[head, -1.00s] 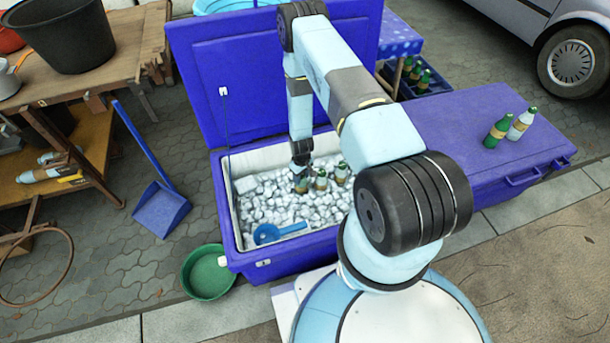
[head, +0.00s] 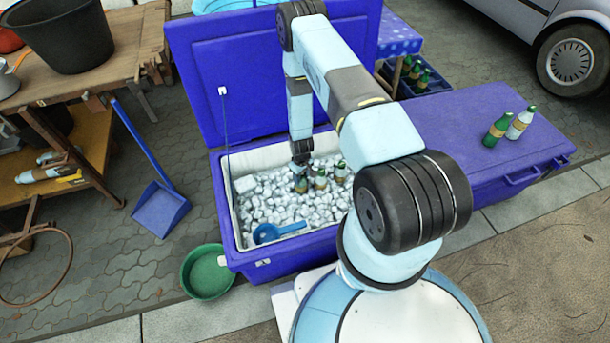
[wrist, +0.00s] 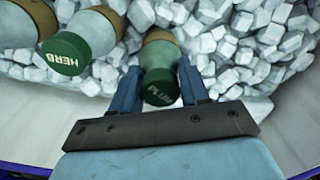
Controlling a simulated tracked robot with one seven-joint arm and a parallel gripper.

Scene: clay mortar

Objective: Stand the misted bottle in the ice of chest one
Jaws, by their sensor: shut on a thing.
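My gripper (head: 300,166) is inside the open blue chest (head: 229,222), over the ice (head: 290,208). It is shut on a green-capped bottle (head: 301,184), which also shows between the fingers in the wrist view (wrist: 160,62). The held bottle is roughly upright with its lower part at the ice; whether it rests there I cannot tell. Two other capped bottles stand in the ice to its right, a nearer one (head: 320,180) and a farther one (head: 341,172). A pale, whitish bottle (head: 519,124) stands on the closed chest's lid. No chest number is readable.
A green bottle (head: 497,130) stands beside the pale one on the closed blue chest (head: 450,135). A blue scoop (head: 266,233) lies on the ice at the front left. The raised lid (head: 200,85) stands behind. A green basin (head: 206,272) is on the ground.

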